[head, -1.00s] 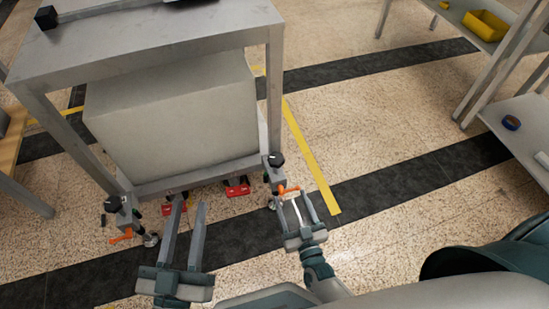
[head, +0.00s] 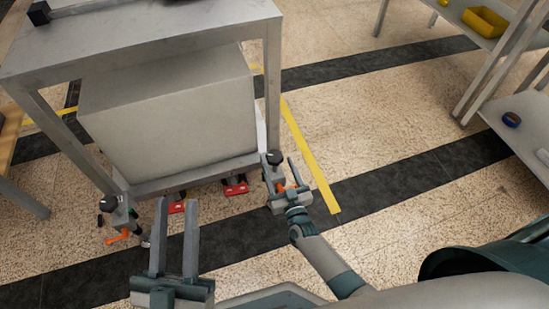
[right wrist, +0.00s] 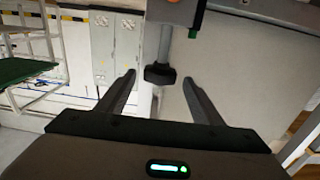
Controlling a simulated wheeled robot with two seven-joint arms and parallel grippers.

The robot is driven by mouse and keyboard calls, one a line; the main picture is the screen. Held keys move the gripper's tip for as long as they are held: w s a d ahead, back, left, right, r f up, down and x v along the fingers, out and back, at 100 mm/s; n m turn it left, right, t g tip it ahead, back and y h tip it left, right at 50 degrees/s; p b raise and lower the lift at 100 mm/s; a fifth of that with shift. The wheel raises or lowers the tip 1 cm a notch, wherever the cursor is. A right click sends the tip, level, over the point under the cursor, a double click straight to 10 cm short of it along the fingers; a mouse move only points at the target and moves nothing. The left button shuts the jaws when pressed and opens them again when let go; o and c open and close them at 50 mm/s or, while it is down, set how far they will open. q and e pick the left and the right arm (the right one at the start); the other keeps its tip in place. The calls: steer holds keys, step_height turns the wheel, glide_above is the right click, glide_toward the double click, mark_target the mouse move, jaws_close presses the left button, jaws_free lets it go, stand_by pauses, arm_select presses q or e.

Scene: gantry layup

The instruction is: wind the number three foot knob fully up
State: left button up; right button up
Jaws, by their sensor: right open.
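A grey steel frame (head: 276,85) has black-topped feet at its two near corners. The right near foot has a black knob (head: 274,157) on top and an orange lever (head: 281,186). My right gripper (head: 278,165) is open at this foot. In the right wrist view, a dark knob (right wrist: 160,74) on a grey stem sits between its spread fingers (right wrist: 159,80), with gaps on both sides. I cannot read a number on either foot. The left near foot also has a black top (head: 111,203) and an orange lever (head: 117,237). My left gripper (head: 177,203) is open and empty, right of that foot.
A large pale box (head: 170,110) sits inside the frame. Red items (head: 236,188) lie under its front edge. A shelf rack (head: 480,70) with a yellow bin (head: 486,21) stands at right. Floor between frame and rack is clear.

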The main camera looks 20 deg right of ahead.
mark_target(272, 150)
steer(key=w, duration=0.4)
steer(key=shift+b, duration=0.35)
arm_select(q)
steer(key=shift+w+a+r+t, duration=0.15)
steer(key=shift+a+r+t, duration=0.3)
steer(key=shift+r, duration=0.2)
steer(key=shift+w+a+r+t, duration=0.15)
steer(key=shift+a+r+t, duration=0.15)
steer(key=shift+r+t, duration=0.25)
arm_select(e)
steer(key=shift+w, duration=0.6)
arm_select(q)
steer(key=shift+r, duration=0.15)
arm_select(e)
steer(key=c, duration=1)
